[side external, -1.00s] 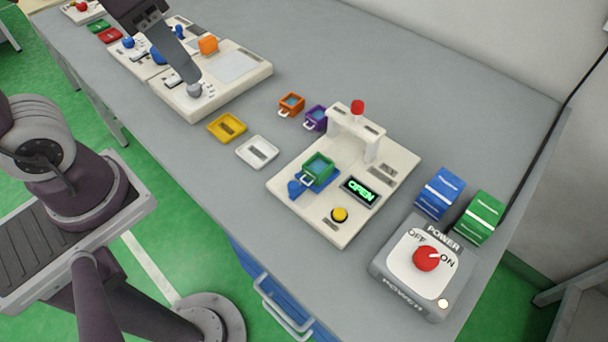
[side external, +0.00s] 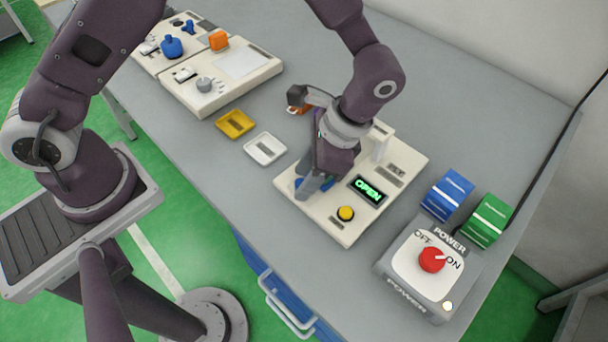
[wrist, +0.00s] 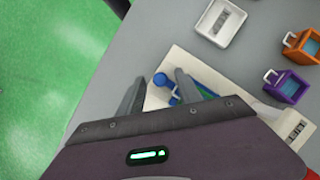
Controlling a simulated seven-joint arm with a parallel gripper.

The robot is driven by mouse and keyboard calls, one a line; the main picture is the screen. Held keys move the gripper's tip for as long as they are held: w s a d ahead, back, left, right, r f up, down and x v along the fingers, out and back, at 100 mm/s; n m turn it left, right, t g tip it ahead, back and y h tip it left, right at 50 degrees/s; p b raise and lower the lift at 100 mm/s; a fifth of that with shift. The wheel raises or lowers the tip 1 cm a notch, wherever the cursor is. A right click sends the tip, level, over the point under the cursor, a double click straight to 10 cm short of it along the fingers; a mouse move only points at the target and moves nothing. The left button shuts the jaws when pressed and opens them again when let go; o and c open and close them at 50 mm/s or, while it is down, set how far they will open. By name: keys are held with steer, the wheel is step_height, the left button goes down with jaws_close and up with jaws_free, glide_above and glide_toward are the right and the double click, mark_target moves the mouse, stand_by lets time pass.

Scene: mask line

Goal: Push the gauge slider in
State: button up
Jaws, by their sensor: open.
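The gauge station is a cream board (side external: 345,232) with a green "OPEN" display (side external: 368,190) and a yellow button (side external: 346,213). Its blue slider shows in the wrist view as a round knob (wrist: 160,79) on a short blue stem, at the board's near edge. In the side view only bits of blue show around my fingers. My gripper (side external: 308,192) is over the slider, pointing down. In the wrist view its fingers (wrist: 158,90) are apart with the knob between them; I cannot tell whether they touch it. The green cup on the slider is mostly hidden.
A white tray (side external: 265,149) and a yellow tray (side external: 235,124) lie left of the station. Orange (wrist: 301,46) and purple (wrist: 286,86) cups stand nearby. The power box (side external: 425,270) and blue (side external: 447,195) and green (side external: 487,221) blocks are at right.

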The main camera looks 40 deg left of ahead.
steer(key=shift+s+a+f, duration=0.1)
steer(key=shift+f, duration=0.2)
jaws_close()
steer(key=shift+r, duration=0.1)
stand_by(1.1)
